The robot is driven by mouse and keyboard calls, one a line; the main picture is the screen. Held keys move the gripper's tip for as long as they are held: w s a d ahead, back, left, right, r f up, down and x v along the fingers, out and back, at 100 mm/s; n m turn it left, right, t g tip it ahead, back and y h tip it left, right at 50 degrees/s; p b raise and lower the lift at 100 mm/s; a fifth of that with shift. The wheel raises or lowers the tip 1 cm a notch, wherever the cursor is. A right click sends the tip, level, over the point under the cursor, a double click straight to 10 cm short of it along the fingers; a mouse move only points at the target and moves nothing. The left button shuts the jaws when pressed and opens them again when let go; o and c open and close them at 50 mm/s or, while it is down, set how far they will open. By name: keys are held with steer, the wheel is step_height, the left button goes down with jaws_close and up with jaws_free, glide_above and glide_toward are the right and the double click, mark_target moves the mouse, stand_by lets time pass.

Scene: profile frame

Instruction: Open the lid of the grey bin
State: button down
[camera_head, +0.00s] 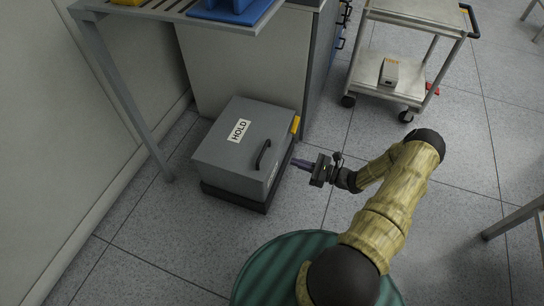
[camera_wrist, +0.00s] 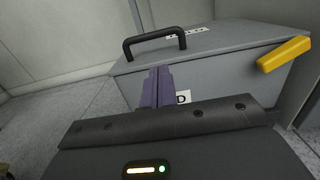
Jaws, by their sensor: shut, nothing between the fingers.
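The grey bin (camera_head: 232,170) stands on the floor on a dark base, with its lid (camera_head: 255,122) down. A black bar handle (camera_head: 263,157) sits near the lid's front edge, and a white "HOLD" label (camera_head: 239,131) is on top. In the wrist view the handle (camera_wrist: 155,42) is beyond and above the fingertips. A yellow piece (camera_wrist: 284,54) is at the bin's right side. My gripper (camera_head: 296,163) is just right of the bin's front, below handle height. Its purple fingers (camera_wrist: 158,75) are together and empty, apart from the handle. I cannot tell whether they touch the bin's front.
A table with a blue tray (camera_head: 232,12) stands behind the bin, its leg (camera_head: 125,95) to the left. A grey cabinet (camera_head: 322,60) is close behind. A trolley (camera_head: 400,65) stands at the back right.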

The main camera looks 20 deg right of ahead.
mark_target(273, 157)
steer(key=b+x, duration=0.4)
steer(key=x, duration=0.6)
steer(key=shift+b, duration=0.35)
steer(key=shift+r, duration=0.15)
